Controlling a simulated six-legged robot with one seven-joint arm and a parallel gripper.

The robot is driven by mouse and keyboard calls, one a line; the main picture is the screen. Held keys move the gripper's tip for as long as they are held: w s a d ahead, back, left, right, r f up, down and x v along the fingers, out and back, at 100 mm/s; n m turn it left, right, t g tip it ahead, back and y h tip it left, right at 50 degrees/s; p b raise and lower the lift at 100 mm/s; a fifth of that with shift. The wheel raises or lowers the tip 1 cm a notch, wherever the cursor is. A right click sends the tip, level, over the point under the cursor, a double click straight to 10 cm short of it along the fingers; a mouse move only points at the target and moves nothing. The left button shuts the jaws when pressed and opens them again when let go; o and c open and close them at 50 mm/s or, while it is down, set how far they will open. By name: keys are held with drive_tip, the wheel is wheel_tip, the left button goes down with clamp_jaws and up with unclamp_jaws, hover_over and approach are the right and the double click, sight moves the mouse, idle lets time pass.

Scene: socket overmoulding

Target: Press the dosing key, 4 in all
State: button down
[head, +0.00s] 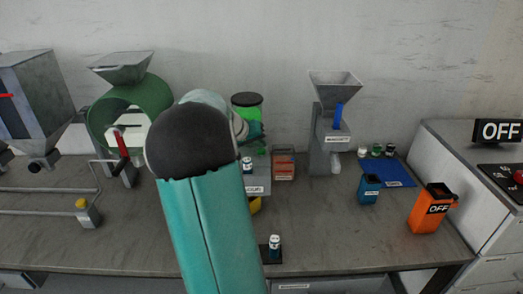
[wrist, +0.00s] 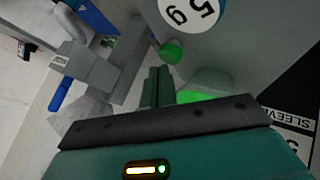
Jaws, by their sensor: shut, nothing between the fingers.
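A small round green button (wrist: 171,52), which looks like the dosing key, sits on a grey housing beside a white disc marked "5 g" (wrist: 190,14) in the wrist view. My gripper (wrist: 156,76) is shut and empty, its fingertips just short of the button in the picture; I cannot tell whether they touch it. In the head view my arm crosses the middle, and the gripper end (head: 256,131) is by a green canister with a black lid (head: 247,102). The key cannot be made out there.
A grey hopper machine (head: 331,130) with a blue part stands to the right. A small white-capped bottle (head: 275,242) stands near the front edge.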

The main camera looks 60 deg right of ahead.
sight(260, 151)
drive_tip(key=shift+f, duration=0.6)
idle(0.7)
drive_tip(key=shift+r, duration=1.05)
drive_tip(key=shift+r, duration=2.5)
drive_tip(key=shift+f, duration=0.1)
idle(0.6)
